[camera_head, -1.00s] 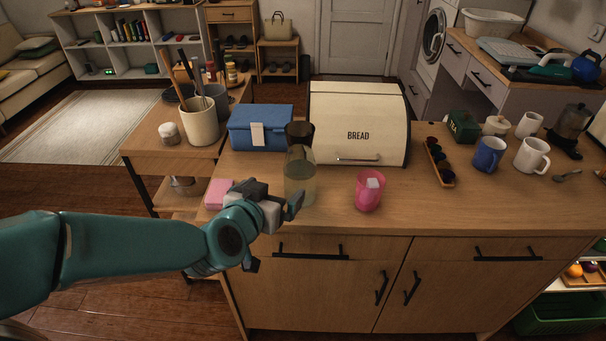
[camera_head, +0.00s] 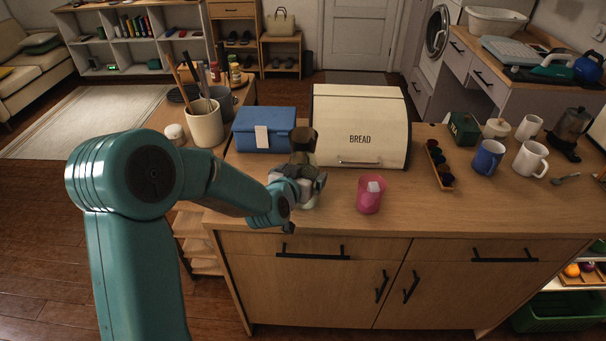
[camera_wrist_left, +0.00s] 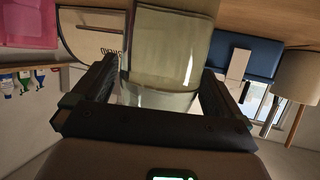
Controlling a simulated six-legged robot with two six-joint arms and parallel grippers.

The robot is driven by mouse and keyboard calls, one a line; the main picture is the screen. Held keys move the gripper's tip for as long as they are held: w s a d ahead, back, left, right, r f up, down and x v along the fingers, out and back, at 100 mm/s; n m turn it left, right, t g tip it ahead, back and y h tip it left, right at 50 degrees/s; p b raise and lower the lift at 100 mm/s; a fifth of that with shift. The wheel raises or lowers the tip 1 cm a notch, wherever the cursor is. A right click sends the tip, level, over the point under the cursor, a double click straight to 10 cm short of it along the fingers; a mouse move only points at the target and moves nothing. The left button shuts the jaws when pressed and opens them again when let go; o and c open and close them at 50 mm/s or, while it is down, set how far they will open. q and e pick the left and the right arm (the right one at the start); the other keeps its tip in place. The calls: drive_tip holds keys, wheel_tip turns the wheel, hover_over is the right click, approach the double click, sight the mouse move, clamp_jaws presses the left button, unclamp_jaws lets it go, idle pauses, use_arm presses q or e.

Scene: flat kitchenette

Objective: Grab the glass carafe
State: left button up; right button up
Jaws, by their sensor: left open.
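The glass carafe stands upright on the counter; its dark top (camera_head: 303,139) shows above my left gripper (camera_head: 306,184) in the head view. Most of its body is hidden there behind the gripper. In the left wrist view the clear greenish carafe (camera_wrist_left: 168,58) fills the middle, between the two dark fingers of the left gripper (camera_wrist_left: 158,88). The fingers are open, one on each side of the glass. I cannot tell whether either finger touches it. My right gripper is not in view.
A pink cup (camera_head: 370,196) with a pale item in it stands just right of the carafe. The cream bread box (camera_head: 360,128) and a blue box (camera_head: 262,130) stand behind. A utensil crock (camera_head: 205,126) is to the left. The counter's front right is clear.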

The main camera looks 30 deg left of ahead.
use_arm(q)
drive_tip(key=shift+w+a+f, duration=0.15)
drive_tip(key=shift+w+f, duration=0.1)
drive_tip(key=shift+w, duration=0.3)
drive_tip(key=shift+s+r, duration=0.1)
drive_tip(key=shift+s, duration=0.1)
drive_tip(key=shift+c, duration=0.3)
drive_tip(key=shift+w, duration=0.1)
drive_tip(key=c, duration=1.5)
drive_tip(key=shift+c, duration=0.2)
drive_tip(key=shift+r, duration=0.15)
